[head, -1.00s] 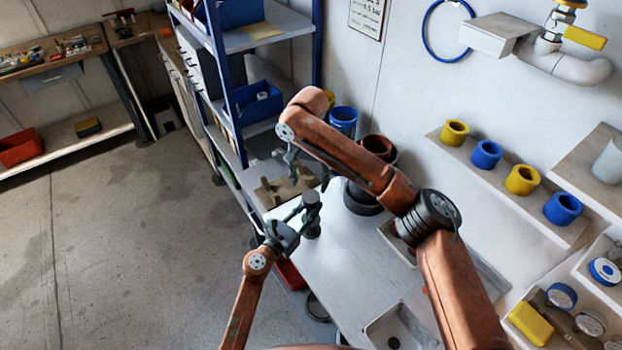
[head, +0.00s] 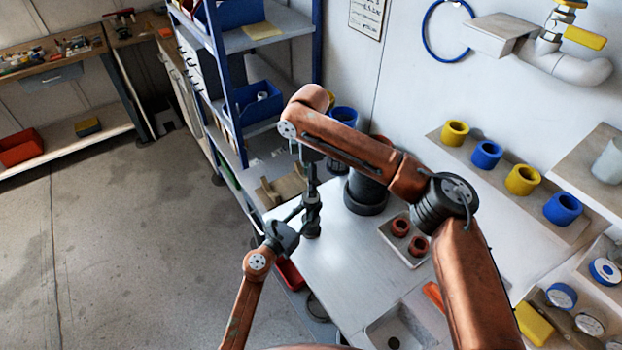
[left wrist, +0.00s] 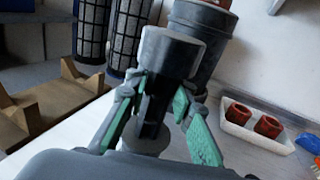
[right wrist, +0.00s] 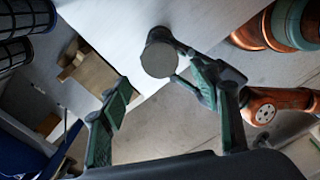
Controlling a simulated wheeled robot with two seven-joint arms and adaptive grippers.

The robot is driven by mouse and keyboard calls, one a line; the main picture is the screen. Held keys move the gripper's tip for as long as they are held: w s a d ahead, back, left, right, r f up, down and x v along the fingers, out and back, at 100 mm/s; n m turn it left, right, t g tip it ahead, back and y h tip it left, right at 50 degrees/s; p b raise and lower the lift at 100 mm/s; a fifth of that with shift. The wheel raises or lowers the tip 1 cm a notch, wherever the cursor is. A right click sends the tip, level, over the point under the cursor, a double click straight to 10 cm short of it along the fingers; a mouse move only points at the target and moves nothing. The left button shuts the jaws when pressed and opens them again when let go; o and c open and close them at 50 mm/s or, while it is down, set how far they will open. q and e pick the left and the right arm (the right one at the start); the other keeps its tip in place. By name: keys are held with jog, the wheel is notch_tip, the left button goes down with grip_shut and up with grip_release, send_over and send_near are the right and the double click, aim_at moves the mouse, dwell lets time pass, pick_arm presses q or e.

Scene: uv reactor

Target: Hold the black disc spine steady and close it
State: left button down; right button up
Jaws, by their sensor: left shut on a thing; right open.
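The black disc spine (head: 313,230) is a short dark upright post on the pale worktop (head: 345,262). My left gripper (head: 301,211) comes in from the left and is shut around it. In the left wrist view my left fingers (left wrist: 160,100) clasp the dark cylinder (left wrist: 170,52) from both sides. My right gripper (head: 312,175) points down just above the spine in the head view. In the right wrist view its fingers (right wrist: 168,95) stand apart, with the spine's round grey top (right wrist: 159,59) beyond the gap, seemingly untouched. The spine's lower part is partly hidden by my left fingers.
A large dark canister (head: 366,192) stands behind the spine. A white tray (head: 388,232) with two red-brown rings (head: 400,226) lies to the right. A wooden cradle (head: 283,187) is behind left. A sink (head: 375,335) is at the front. Bare worktop lies between.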

jog(key=n, duration=0.5)
jog(key=shift+d, duration=0.15)
jog(key=shift+f, duration=3.95)
jog(key=shift+c, duration=0.3)
